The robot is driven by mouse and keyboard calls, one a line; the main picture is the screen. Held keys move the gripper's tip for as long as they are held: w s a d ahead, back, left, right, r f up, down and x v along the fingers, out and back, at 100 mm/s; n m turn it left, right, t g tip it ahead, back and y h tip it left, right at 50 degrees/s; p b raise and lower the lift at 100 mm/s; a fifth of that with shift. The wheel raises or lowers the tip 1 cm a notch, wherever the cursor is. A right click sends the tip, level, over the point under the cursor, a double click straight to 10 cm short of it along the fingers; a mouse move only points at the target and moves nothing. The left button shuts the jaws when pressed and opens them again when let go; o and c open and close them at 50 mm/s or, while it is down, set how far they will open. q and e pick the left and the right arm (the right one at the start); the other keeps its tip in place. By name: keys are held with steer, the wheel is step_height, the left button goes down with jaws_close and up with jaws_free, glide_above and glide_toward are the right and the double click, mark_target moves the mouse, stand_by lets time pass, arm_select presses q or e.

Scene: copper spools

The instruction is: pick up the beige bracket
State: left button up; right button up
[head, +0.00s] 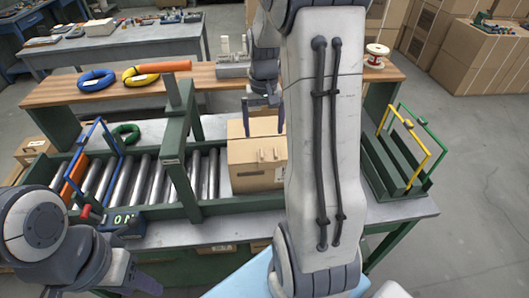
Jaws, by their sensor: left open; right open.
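My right forearm hides part of the box's right side. My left gripper (135,282) is low at the left, near the table's front edge, open and partly cut off by the picture's lower edge.
A green frame post (181,150) stands over the rollers (140,180), left of the box. A pale grey piece with uprights (232,64), blue and yellow rings and an orange tube (163,66) lie on the wooden bench behind. A green rack with a yellow handle (428,165) stands at right.

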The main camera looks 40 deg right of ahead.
mark_target(269, 157)
steer(key=shift+m, duration=0.4)
steer(key=f, duration=0.1)
steer(key=d+f, duration=0.1)
steer(key=f, duration=0.1)
steer(key=d+f+p, duration=0.1)
steer(key=shift+s+d+f, duration=0.2)
steer(key=shift+f, duration=0.15)
steer(key=f+p, duration=0.1)
steer(key=f, duration=0.2)
steer(key=f+p, duration=0.1)
steer(key=f, duration=0.1)
steer(key=shift+w+a+f+p, duration=0.15)
steer(key=shift+a+f+p, duration=0.05)
steer(key=shift+a+p, duration=0.1)
steer(key=shift+d+f, duration=0.1)
steer(key=shift+f, duration=0.2)
jaws_close()
